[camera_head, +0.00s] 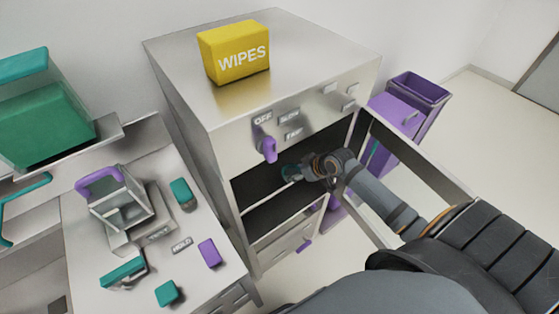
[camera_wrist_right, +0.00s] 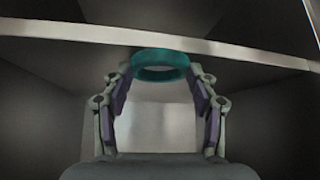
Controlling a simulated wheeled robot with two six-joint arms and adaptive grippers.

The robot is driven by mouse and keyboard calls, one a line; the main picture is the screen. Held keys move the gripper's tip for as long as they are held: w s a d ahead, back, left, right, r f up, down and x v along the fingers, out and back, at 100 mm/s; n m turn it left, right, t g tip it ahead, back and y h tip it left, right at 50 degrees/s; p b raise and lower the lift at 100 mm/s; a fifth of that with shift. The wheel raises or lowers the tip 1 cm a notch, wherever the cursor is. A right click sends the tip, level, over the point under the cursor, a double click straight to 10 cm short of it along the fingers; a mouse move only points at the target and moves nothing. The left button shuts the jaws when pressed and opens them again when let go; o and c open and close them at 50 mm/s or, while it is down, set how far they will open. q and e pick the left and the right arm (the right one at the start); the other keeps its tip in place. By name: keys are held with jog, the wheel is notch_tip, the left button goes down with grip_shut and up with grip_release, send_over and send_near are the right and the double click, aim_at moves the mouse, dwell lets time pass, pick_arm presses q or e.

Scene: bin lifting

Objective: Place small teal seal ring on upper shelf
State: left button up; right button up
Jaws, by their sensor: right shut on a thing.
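The small teal seal ring (camera_wrist_right: 160,66) is held at the fingertips of my right gripper (camera_wrist_right: 160,80). My right gripper (camera_head: 297,172) reaches through the open front of the steel cabinet (camera_head: 225,165). In the wrist view the ring overlaps the pale front edge of a shelf (camera_wrist_right: 225,47); whether they touch I cannot tell. The inside of the cabinet is dark, and my arm hides part of it. My left gripper is not in view.
The open cabinet door (camera_head: 425,165) stands close to my right arm. A purple knob (camera_head: 268,149) sticks out above the opening. A yellow wipes box (camera_head: 234,51) stands on top. A bench (camera_head: 95,235) with small teal and purple things is at left.

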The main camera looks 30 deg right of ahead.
aim_at(286, 167)
jog(key=w, duration=0.1)
jog(key=w+a, duration=0.1)
jog(key=shift+w+r, duration=0.1)
jog(key=shift+w, duration=0.2)
jog(key=shift+w+a, duration=0.1)
jog(key=shift+w, duration=0.4)
jog(key=shift+w+a+p, duration=0.15)
jog(key=shift+w+p, duration=0.2)
jog(key=shift+p, duration=0.1)
jog(key=w+p, duration=0.1)
jog(key=w+a, duration=0.1)
jog(key=w, duration=0.1)
jog(key=shift+w+a+p, duration=0.1)
jog(key=shift+w+p, duration=0.05)
jog(key=shift+p, duration=0.25)
jog(key=shift+f, duration=0.25)
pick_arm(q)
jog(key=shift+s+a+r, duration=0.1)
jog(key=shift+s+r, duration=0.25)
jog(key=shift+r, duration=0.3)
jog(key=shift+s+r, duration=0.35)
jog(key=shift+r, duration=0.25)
pick_arm(e)
jog(key=o, duration=1)
jog(key=shift+f, duration=0.1)
